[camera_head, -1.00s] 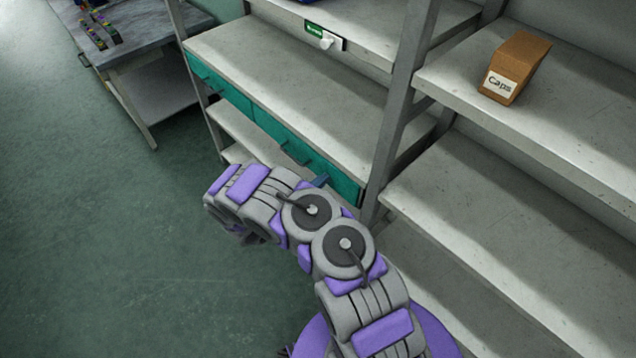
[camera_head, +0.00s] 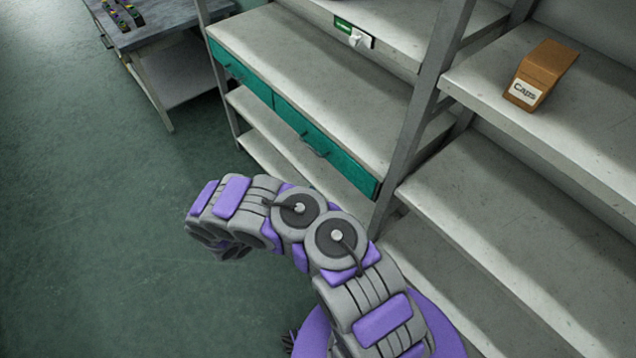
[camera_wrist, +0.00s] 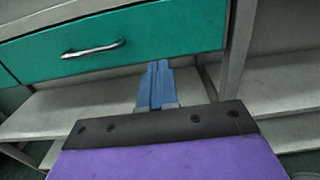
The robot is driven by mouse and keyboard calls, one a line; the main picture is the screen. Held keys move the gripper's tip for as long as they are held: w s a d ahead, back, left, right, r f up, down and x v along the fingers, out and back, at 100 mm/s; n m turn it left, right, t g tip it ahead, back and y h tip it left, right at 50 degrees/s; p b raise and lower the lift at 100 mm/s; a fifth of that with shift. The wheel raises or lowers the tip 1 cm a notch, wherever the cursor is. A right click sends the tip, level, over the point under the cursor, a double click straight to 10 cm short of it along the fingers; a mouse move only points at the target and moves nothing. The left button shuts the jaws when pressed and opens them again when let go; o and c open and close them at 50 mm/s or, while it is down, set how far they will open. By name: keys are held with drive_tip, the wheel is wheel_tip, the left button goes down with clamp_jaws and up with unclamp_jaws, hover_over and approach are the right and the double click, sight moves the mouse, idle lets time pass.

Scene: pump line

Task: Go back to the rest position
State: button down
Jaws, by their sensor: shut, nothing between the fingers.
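My gripper (camera_wrist: 156,84) shows in the wrist view as two blue fingers pressed together, with nothing between them. It points toward the shelf unit, with its tips just below the lower edge of a teal drawer (camera_wrist: 150,40) in the picture. In the head view my grey and purple arm is bent out to the left over the floor, and the gripper is hidden behind the arm links. The teal drawers (camera_head: 325,152) in the head view look closed, behind and right of the arm.
A brown box labelled Caps (camera_head: 541,75) stands on the right shelf. A green label and white switch (camera_head: 357,38) are on a shelf edge. A workbench (camera_head: 160,28) with small coloured parts stands at upper left. The green floor (camera_head: 90,220) at left is clear.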

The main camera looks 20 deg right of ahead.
drive_tip(key=shift+s, duration=0.25)
drive_tip(key=s+d+r+m+g, duration=0.2)
drive_tip(key=d+r+m+g, duration=0.25)
drive_tip(key=r, duration=0.35)
drive_tip(key=s+d+r+m+g, duration=0.1)
drive_tip(key=d+r+m+g, duration=0.3)
drive_tip(key=r, duration=0.5)
drive_tip(key=s+d+r+m+g+y, duration=0.2)
drive_tip(key=s+r+m+g+y, duration=0.25)
drive_tip(key=s+r+m, duration=0.4)
drive_tip(key=s+a+r+m+t+y, duration=0.2)
drive_tip(key=s+a+r+y, duration=0.2)
drive_tip(key=s, duration=0.6)
drive_tip(key=s+a+r+m+t+y, duration=0.2)
drive_tip(key=s+a+r+t+y, duration=0.1)
drive_tip(key=s+a+y, duration=0.6)
drive_tip(key=shift+s+a+r+m+t, duration=0.35)
drive_tip(key=shift+s+a, duration=0.1)
drive_tip(key=shift+s, duration=0.85)
